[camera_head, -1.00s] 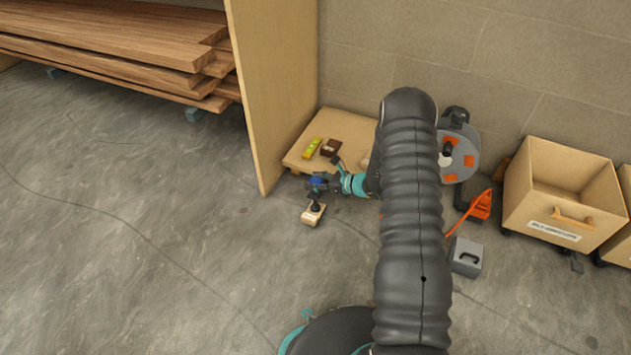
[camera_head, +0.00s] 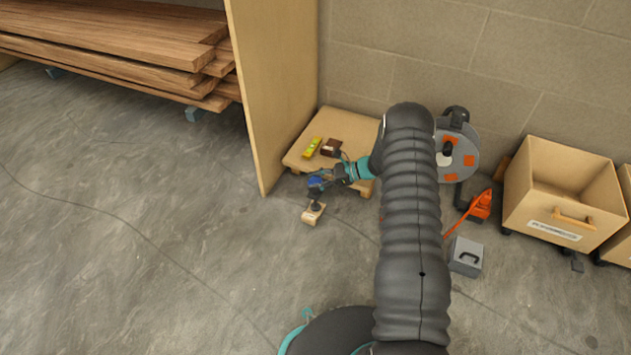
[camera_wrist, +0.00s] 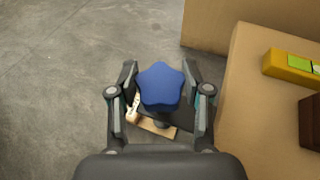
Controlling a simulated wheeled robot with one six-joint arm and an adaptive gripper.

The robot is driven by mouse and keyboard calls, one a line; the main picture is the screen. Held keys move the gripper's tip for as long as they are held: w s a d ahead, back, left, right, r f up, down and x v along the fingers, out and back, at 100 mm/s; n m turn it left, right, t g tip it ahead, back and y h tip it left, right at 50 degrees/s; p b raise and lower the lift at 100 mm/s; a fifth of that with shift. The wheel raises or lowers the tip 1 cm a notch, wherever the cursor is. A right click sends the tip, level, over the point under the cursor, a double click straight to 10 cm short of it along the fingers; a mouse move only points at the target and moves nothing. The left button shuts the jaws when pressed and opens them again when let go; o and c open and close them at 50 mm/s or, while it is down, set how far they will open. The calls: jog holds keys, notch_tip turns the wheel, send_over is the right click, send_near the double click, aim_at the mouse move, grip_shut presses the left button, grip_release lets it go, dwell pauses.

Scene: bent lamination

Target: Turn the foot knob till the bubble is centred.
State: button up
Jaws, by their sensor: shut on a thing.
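The foot knob (camera_wrist: 161,86) is blue and star-shaped in the wrist view. My gripper (camera_wrist: 160,84) is shut on it, one finger on each side. In the head view my gripper (camera_head: 318,182) is low, by the table's near corner, with the knob (camera_head: 316,183) partly hidden by it. Below the knob is a dark foot on a small wooden block (camera_head: 312,215) on the floor. The yellow level (camera_head: 312,147) lies on the low wooden table (camera_head: 345,125); its green vial (camera_wrist: 299,64) shows in the wrist view. The bubble is too small to make out.
A dark brown block (camera_head: 331,147) lies beside the level. A tall wooden panel (camera_head: 270,90) stands left of the table. A reel (camera_head: 462,158), an orange tool (camera_head: 481,205), a grey weight (camera_head: 466,257) and a wooden bin (camera_head: 565,195) are at right. Floor at left is clear.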

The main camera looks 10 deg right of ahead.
jog(key=shift+r, duration=0.1)
jog(key=o, duration=1.2)
jog(key=v, duration=1.2)
